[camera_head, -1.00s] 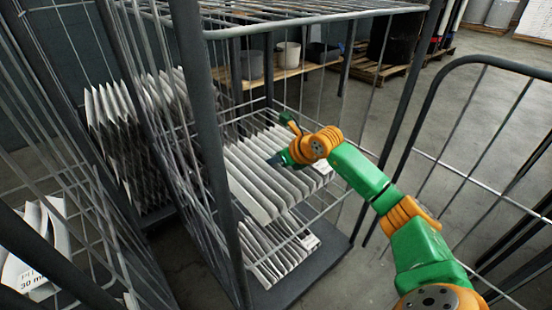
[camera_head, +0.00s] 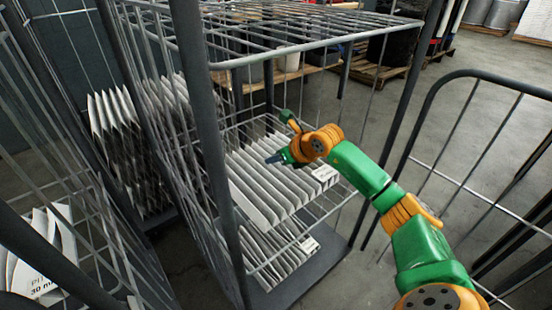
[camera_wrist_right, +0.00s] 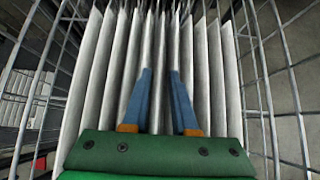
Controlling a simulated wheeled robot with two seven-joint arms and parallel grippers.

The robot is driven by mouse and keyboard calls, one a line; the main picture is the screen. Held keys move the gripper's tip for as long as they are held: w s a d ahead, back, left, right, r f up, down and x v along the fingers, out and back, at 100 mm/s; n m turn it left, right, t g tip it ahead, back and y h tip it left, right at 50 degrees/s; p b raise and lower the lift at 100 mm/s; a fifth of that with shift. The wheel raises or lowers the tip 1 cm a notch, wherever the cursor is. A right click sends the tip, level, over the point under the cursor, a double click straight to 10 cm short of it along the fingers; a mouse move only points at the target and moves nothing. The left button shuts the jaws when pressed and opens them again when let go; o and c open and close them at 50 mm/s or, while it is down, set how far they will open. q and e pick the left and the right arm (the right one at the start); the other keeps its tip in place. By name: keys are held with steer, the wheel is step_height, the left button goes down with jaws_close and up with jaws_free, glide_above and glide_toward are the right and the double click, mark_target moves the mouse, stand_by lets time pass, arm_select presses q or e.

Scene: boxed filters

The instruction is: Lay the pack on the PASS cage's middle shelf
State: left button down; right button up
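A white pleated pack (camera_head: 270,185) lies on the wire middle shelf (camera_head: 328,212) of the grey cage (camera_head: 212,140), with a white label on its right end. My right gripper (camera_head: 272,159) is over the pack's upper side, reaching in from the right. In the right wrist view its two blue fingers (camera_wrist_right: 160,80) stand apart over the pleats (camera_wrist_right: 105,80), with pale pleats showing between them. Whether the fingertips touch the pleats is hard to tell. My left gripper is not in view. No PASS sign is readable.
Another pleated pack (camera_head: 278,252) sits on the cage's bottom deck. The cage has a wire top (camera_head: 300,30) and upright posts close around the arm. More pleated packs (camera_head: 120,120) stand in a cage to the left. A wire gate (camera_head: 460,170) is on the right.

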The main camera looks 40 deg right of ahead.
steer(key=shift+r+p, duration=0.4)
steer(key=shift+r, duration=0.35)
steer(key=shift+f, duration=0.1)
steer(key=o, duration=0.6)
steer(key=shift+c, duration=0.2)
